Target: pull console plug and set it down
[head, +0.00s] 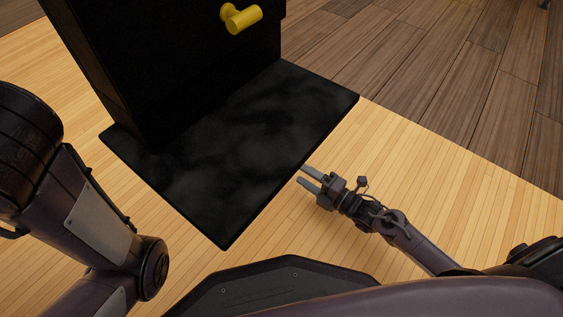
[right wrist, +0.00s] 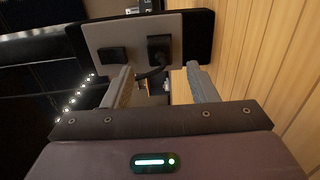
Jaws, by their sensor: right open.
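In the right wrist view a grey panel (right wrist: 138,30) with a dark frame lies ahead. A dark block that looks like the plug (right wrist: 160,48) sits on it, with a dark cord below. A second, smaller dark block (right wrist: 112,57) is to its left. My right gripper (right wrist: 161,68) is open, its two fingers pointing at the panel, with the plug between their lines in the picture. I cannot tell whether they touch it. In the head view my right gripper (head: 303,174) is beside the right edge of the black mat. My left arm shows at the left; its gripper does not.
A tall black cabinet (head: 190,60) with a yellow knob (head: 242,18) stands on the black mat (head: 225,195). Light plank floor (head: 450,175) is clear at right, with darker planks (head: 440,60) behind. A row of small lights (right wrist: 75,98) shows in the right wrist view.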

